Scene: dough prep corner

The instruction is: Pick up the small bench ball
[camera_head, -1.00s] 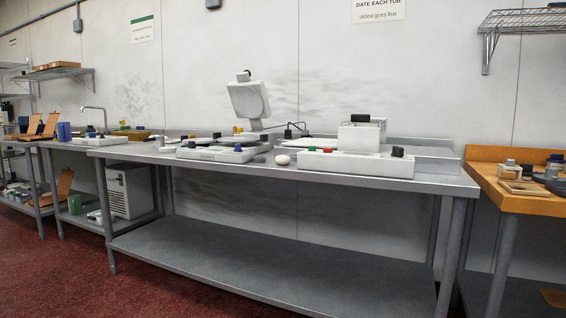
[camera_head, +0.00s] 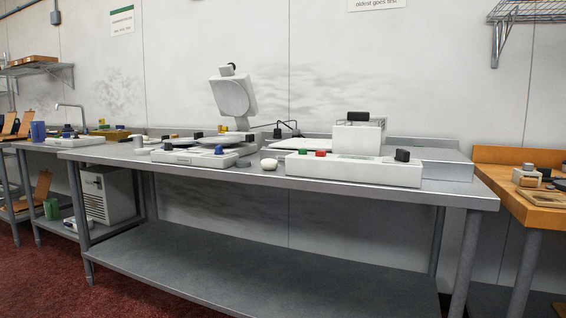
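A small white rounded ball (camera_head: 269,164) sits on the front part of the steel bench (camera_head: 340,188), in the gap between two white appliances. It looks like the small bench ball. It rests on the bench top with its near side fully in view. My gripper does not show in the head camera view.
A white appliance with a raised round plate (camera_head: 234,97) stands left of the ball. A long white unit with knobs (camera_head: 352,170) stands close on its right. A wooden-topped table (camera_head: 545,196) is at the right. Red floor (camera_head: 55,285) lies open at the front left.

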